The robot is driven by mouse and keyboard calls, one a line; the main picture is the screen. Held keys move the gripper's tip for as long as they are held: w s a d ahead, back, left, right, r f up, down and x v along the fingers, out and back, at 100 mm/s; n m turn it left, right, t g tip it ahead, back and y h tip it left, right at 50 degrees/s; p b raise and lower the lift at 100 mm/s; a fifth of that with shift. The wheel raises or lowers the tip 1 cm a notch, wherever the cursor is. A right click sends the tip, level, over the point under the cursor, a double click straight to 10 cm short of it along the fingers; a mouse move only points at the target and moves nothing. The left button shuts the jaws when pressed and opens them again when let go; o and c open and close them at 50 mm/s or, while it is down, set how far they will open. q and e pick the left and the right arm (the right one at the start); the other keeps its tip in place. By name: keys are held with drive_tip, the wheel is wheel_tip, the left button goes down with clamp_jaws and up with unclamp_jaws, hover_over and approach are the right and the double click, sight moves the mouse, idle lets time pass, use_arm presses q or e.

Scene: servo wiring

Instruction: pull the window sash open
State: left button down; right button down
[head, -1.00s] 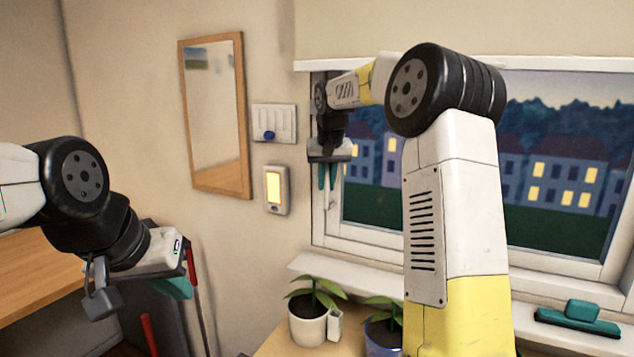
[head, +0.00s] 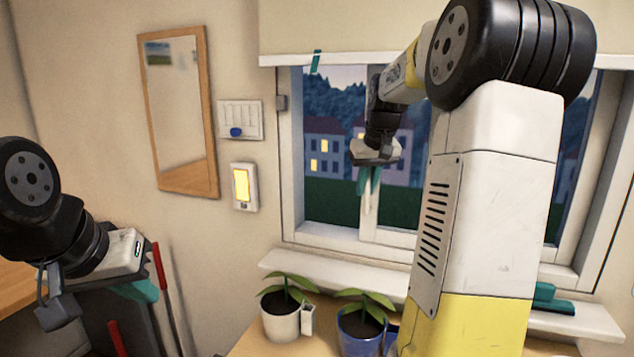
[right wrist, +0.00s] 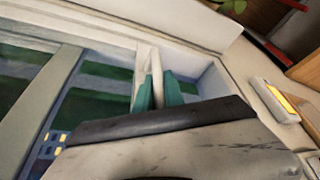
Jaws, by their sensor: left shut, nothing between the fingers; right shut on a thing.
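The window sash (head: 369,222) is a pale sliding frame, and its left stile stands away from the left side of the window frame (head: 292,170). A gap with the night scene lies between them. My right gripper (head: 368,182) is shut on the sash's pale upright handle. In the right wrist view the handle (right wrist: 156,78) stands between the teal fingers (right wrist: 158,92). My right arm hides much of the sash and the right part of the window. My left gripper (head: 142,290) is shut and empty at lower left, away from the window.
Two potted plants, one in a white pot (head: 282,322) and one in a blue pot (head: 362,335), stand below the sill (head: 300,272). A teal object (head: 550,300) lies on the sill at right. A mirror (head: 180,115), switch panel (head: 240,120) and lit wall unit (head: 243,187) are on the left wall.

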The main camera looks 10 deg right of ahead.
drive_tip(key=s+d, duration=0.3)
drive_tip(key=d, duration=0.3)
drive_tip(key=shift+s+d+r, duration=0.15)
drive_tip(key=shift+s, duration=0.25)
drive_tip(key=c, duration=1.4)
unclamp_jaws()
drive_tip(key=shift+c, duration=0.2)
